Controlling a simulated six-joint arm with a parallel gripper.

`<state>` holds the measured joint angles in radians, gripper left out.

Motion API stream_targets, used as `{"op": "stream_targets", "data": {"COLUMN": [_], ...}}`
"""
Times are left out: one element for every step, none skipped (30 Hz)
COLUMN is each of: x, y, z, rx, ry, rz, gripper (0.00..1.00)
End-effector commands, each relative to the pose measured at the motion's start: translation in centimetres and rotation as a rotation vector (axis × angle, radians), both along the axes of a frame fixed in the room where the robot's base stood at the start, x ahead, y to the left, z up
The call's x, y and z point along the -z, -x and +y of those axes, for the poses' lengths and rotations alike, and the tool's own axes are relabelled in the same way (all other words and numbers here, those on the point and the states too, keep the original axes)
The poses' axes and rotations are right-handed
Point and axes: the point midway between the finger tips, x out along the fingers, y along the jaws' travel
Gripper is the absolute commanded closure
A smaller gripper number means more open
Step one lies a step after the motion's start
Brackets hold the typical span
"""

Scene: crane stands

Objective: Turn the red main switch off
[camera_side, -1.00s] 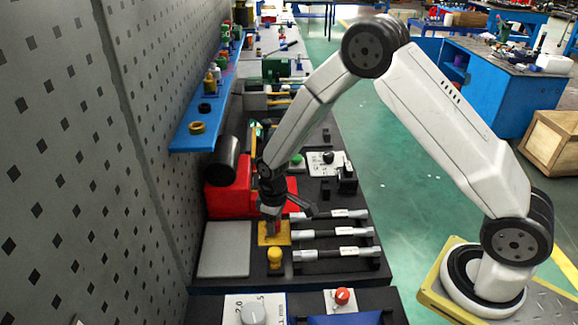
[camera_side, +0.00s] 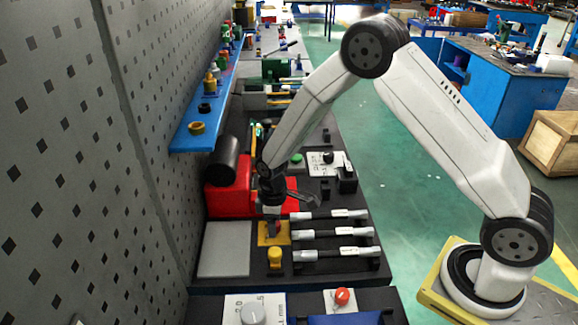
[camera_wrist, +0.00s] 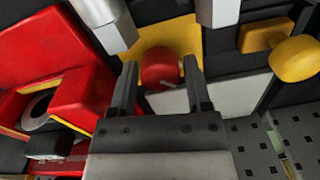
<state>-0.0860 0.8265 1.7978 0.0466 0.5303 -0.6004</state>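The red main switch is a round red knob (camera_wrist: 161,68) on a yellow plate (camera_wrist: 187,32), seen in the wrist view. In the side view the yellow plate (camera_side: 283,238) shows, with the red knob (camera_side: 272,229) mostly hidden under my gripper (camera_side: 271,222). In the wrist view my gripper (camera_wrist: 161,70) has one finger on each side of the knob. Narrow gaps seem to remain between the fingers and the knob, so it looks open around it. A pale line marks the knob's lower edge.
A yellow knob (camera_side: 275,256) stands close by. Silver-ended bars (camera_side: 335,233) lie to the right and a red box (camera_side: 228,192) behind. A grey plate (camera_side: 225,250) lies to the left, near the perforated wall (camera_side: 120,190). A red button (camera_side: 342,296) is nearer the camera.

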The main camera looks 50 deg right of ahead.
Motion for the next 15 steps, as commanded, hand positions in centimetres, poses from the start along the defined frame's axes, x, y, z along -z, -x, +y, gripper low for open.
{"op": "stream_targets", "data": {"x": [0.01, 0.02, 0.03, 0.03, 0.04, 0.05, 0.05, 0.05, 0.02, -0.02, -0.08, -0.2, -0.31, -0.45, -0.69], "y": [0.01, 0.01, 0.02, 0.03, 0.04, 0.04, 0.04, 0.05, 0.05, 0.05, 0.05, 0.05, 0.04, 0.05, 0.04], "z": [0.01, 0.0, 0.0, 0.0, 0.0, -0.01, -0.01, -0.01, -0.01, -0.01, -0.02, -0.02, -0.03, -0.02, -0.04], "rx": [0.0, 0.0, 0.001, 0.001, 0.001, 0.001, 0.002, 0.002, 0.002, 0.002, 0.002, 0.002, 0.002, 0.002, 0.002], "ry": [0.0, 0.0, 0.0, 0.001, 0.001, 0.0, 0.0, 0.0, 0.0, 0.0, 0.0, 0.0, 0.0, 0.0, 0.0], "rz": [0.0, 0.0, 0.0, 0.001, 0.001, 0.001, 0.001, 0.001, 0.001, 0.001, 0.001, 0.001, 0.001, 0.001, 0.001], "gripper": [0.36, 0.36, 0.36, 0.36, 0.36, 0.36, 0.36, 0.36, 0.36, 0.36, 0.36, 0.36, 0.36, 0.36, 0.36]}}
